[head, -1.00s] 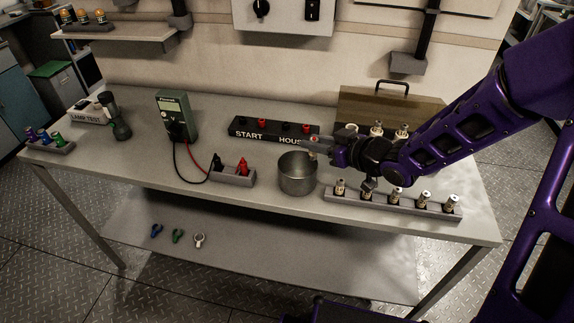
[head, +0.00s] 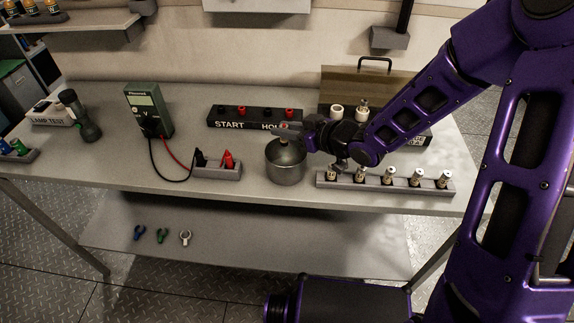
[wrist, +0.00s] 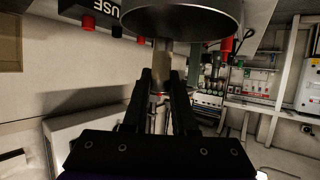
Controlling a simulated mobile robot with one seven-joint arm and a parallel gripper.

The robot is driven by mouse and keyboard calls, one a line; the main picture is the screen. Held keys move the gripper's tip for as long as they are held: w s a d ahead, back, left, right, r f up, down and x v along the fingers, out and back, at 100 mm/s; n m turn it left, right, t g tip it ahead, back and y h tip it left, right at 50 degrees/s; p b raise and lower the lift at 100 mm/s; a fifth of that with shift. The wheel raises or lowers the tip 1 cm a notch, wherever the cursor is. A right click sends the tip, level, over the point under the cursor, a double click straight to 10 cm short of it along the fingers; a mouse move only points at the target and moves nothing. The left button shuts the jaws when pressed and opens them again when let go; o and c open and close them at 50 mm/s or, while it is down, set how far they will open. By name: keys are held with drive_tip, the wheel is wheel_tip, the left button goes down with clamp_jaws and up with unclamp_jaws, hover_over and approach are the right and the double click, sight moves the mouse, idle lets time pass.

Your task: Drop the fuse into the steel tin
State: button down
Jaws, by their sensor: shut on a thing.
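My gripper (head: 287,134) is shut on a fuse (head: 284,142) and holds it over the mouth of the steel tin (head: 286,174). In the wrist view my gripper (wrist: 161,88) has its two fingers closed around the fuse (wrist: 162,56), a pale cylinder whose end points towards the tin (wrist: 180,20) and overlaps its rim in the picture. The tin stands upright on the bench near its front edge. How deep the fuse's lower end reaches is hard to tell. Part of the tin's inside is hidden.
A grey rack (head: 404,186) with several fuses stands just right of the tin. A holder (head: 217,170) with black and red probes is to its left. The START/HOUSE block (head: 250,118) lies behind. A meter (head: 147,108) and torch (head: 80,118) stand further left.

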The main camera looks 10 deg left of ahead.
wheel_tip(320, 180, down, 3)
drive_tip(key=shift+r+b, duration=0.2)
drive_tip(key=shift+b, duration=0.55)
drive_tip(key=shift+r, duration=0.1)
drive_tip(key=c, duration=0.6)
unclamp_jaws()
drive_tip(key=p+v, duration=0.4)
drive_tip(key=v, duration=1.3)
drive_tip(key=shift+d, duration=0.2)
